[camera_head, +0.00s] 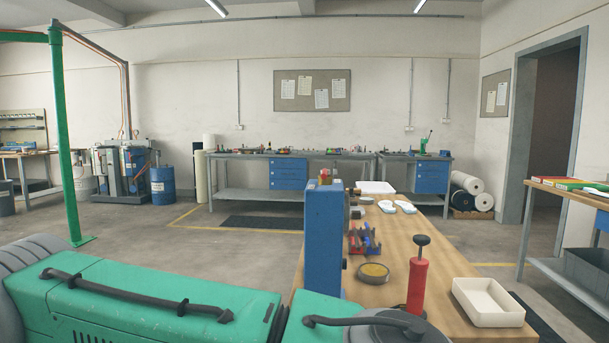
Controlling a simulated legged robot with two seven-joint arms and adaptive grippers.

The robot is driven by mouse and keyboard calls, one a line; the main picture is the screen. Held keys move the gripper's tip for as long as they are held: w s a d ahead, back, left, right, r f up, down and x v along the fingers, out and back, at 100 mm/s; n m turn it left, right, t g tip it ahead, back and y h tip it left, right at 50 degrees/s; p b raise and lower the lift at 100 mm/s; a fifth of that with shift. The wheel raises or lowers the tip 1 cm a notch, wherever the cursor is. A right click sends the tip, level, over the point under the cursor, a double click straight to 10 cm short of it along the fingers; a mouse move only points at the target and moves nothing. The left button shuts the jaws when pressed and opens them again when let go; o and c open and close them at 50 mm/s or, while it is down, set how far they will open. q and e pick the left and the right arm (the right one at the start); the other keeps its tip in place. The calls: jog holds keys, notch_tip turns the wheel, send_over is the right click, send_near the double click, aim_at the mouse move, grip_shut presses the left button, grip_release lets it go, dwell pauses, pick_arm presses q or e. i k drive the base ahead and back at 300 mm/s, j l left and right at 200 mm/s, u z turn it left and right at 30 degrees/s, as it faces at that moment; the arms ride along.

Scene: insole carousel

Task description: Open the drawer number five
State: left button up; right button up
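A blue drawer unit (288,173) hangs under the long grey workbench at the back wall, its drawers looking shut. A second blue drawer unit (432,177) is under the bench to its right and also looks shut. A tall narrow blue cabinet (324,240) stands close by at the left edge of the wooden table; I cannot tell whether it has drawers. No number five can be read on any of them. Neither of my grippers is in view.
A green machine (150,295) with black handles fills the foreground. The wooden table (400,245) holds a red hand pump (417,280), a white tray (488,302) and a round dish (373,272). A green post (64,140) stands left. Open floor (220,250) lies mid-room.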

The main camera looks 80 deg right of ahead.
aim_at(427, 174)
jog(key=z, duration=3.45)
jog(key=i+l+z, duration=0.3)
jog(key=l+z, duration=0.15)
jog(key=i+l+z, duration=0.7)
jog(key=i+z, duration=0.2)
jog(key=i+l+z, duration=0.15)
jog(key=i+z, duration=0.3)
jog(key=i+u, duration=0.45)
jog(key=i+l+u, duration=0.1)
jog(key=i+u, duration=0.35)
jog(key=i+j+u, duration=0.25)
jog(key=i+u, duration=0.25)
jog(key=i+j+u, duration=0.15)
jog(key=i+u, duration=0.65)
jog(key=u, duration=0.15)
jog(key=i, duration=3.9)
jog(key=j+u, duration=0.05)
jog(key=j, duration=0.1)
